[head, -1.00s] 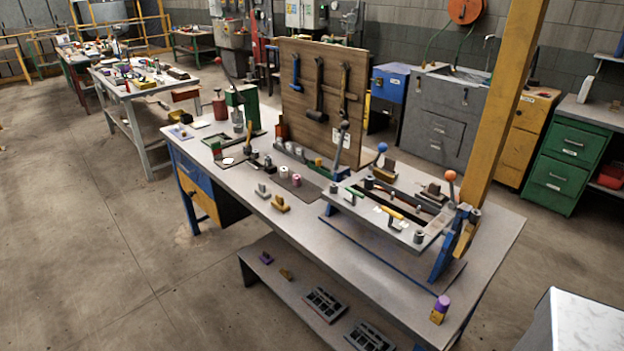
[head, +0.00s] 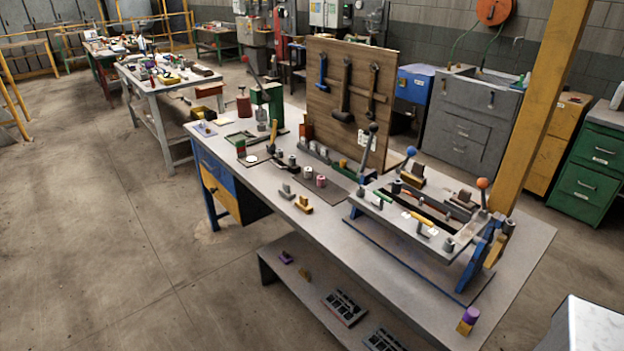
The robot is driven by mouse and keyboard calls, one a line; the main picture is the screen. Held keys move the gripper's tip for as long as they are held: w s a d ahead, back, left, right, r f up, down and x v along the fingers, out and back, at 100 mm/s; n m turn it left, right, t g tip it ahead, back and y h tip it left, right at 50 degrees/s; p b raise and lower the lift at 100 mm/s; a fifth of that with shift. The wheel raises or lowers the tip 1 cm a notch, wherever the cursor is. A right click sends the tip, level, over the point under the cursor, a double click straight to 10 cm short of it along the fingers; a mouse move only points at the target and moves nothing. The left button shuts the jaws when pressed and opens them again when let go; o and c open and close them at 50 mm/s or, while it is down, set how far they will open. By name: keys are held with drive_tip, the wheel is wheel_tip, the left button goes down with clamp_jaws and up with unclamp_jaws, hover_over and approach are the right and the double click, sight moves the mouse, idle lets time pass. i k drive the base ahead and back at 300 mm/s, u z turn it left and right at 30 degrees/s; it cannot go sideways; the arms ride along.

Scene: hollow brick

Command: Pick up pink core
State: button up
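A small pink core (head: 321,181) stands upright on a dark mat (head: 336,192) near the middle of the grey workbench (head: 262,190). A whitish core (head: 307,172) stands just to its left, and small dark pieces sit further left. The tool board stands behind them. My gripper is not in view, so whether it is open or shut does not show.
A large frame fixture (head: 400,225) with levers fills the bench's right part. A wooden tool board (head: 345,105) rises at the back. Yellow and grey blocks (head: 303,204) lie in front of the mat. A yellow post (head: 545,100) stands behind. Floor at left is clear.

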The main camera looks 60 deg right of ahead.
sight(321, 178)
drive_tip(key=i, duration=0.9)
drive_tip(key=z, duration=0.05)
